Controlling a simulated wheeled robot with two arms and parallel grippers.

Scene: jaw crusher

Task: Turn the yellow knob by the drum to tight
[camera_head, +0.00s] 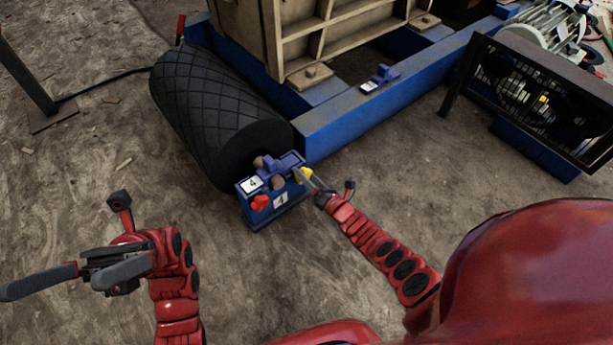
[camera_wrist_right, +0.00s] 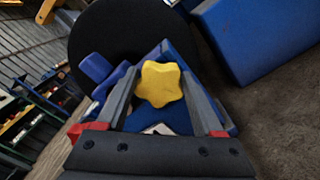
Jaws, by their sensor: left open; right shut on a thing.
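The yellow knob (camera_head: 305,173) is on the right side of a blue bracket (camera_head: 279,201) at the near end of the black drum (camera_head: 217,112). In the right wrist view the knob (camera_wrist_right: 160,83) is star-shaped and sits between the two fingers of my right gripper (camera_wrist_right: 163,90). My right gripper (camera_head: 308,178) is shut on the knob in the head view, its fingers partly covering it. My left gripper (camera_head: 70,277) is open and empty over the bare floor at the lower left, far from the knob.
A black mesh guard (camera_head: 530,90) stands at the right. The floor around is mostly clear.

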